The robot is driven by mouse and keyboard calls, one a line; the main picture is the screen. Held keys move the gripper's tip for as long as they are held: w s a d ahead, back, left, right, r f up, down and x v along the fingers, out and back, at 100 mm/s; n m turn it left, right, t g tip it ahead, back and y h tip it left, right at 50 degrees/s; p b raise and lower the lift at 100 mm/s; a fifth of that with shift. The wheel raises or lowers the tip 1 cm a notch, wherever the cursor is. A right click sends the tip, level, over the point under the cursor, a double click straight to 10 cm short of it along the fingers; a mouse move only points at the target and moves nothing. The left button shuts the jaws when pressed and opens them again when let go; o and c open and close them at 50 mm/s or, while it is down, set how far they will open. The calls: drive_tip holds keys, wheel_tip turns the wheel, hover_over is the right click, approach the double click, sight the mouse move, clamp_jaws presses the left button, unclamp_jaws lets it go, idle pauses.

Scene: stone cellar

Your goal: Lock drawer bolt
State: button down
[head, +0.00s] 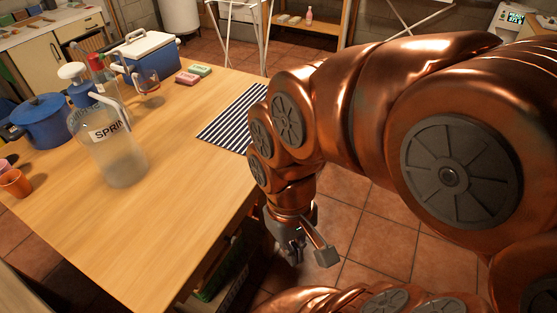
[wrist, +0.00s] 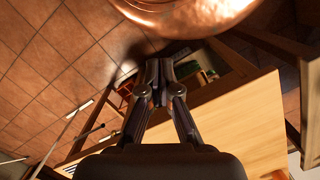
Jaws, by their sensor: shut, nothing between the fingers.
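My gripper (head: 292,252) hangs past the right edge of the wooden table (head: 170,220), below the level of its top. In the wrist view, the two fingers of my gripper (wrist: 158,72) come together at their tips with nothing held. The table top (wrist: 240,125) shows at the right of that view, with a dark space under its edge beyond the fingertips. I cannot make out a drawer or a bolt in either view. The side of the table is in shadow and partly hidden behind my arm and gripper.
On the table are a large clear bottle (head: 115,150), a blue pot (head: 42,120), a blue-and-white cooler (head: 150,60), an orange cup (head: 15,183) and a striped cloth (head: 228,122). Several items sit in shadow below the table. Tiled floor (head: 375,225) lies open to the right.

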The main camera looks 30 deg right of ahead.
drive_tip(key=w+a+f+m+y+b, duration=0.2)
drive_tip(key=w+a+f+y+b, duration=0.3)
drive_tip(key=w+f+b, duration=0.6)
drive_tip(key=w+d+f+m+t+y+b, duration=0.1)
drive_tip(key=w+d+f+t+y+b, duration=0.1)
drive_tip(key=w+d+b, duration=0.2)
drive_tip(key=w+d+f+m+t+y+b, duration=0.1)
drive_tip(key=w+d+f+t+y+b, duration=0.1)
drive_tip(key=w+d+b, duration=0.2)
drive_tip(key=w+d+f+m+t+y+b, duration=0.1)
drive_tip(key=w+d+t+y+b, duration=0.1)
drive_tip(key=w+d+b, duration=0.3)
drive_tip(key=shift+w+d+f+t+y+b, duration=0.1)
drive_tip(key=shift+w+f+t+b, duration=0.1)
drive_tip(key=shift+w, duration=0.35)
drive_tip(key=shift+w+a+f+t+y+b, duration=0.1)
drive_tip(key=shift+w+t+b, duration=0.1)
drive_tip(key=shift+w, duration=0.3)
drive_tip(key=shift+w+d+f+t+y+b, duration=0.1)
drive_tip(key=shift+w+t+b, duration=0.1)
drive_tip(key=shift+w, duration=0.35)
drive_tip(key=w+d+f+m+t+h+b, duration=0.1)
drive_tip(key=d+t+b, duration=0.3)
drive_tip(key=d, duration=0.8)
drive_tip(key=w+d+f+m+t+h+b, duration=0.1)
drive_tip(key=d+f+m+t+b, duration=0.2)
drive_tip(key=d, duration=1)
drive_tip(key=shift+w+d+f+t+b, duration=0.15)
drive_tip(key=shift+f+t+b, duration=0.75)
drive_tip(key=shift+t, duration=0.2)
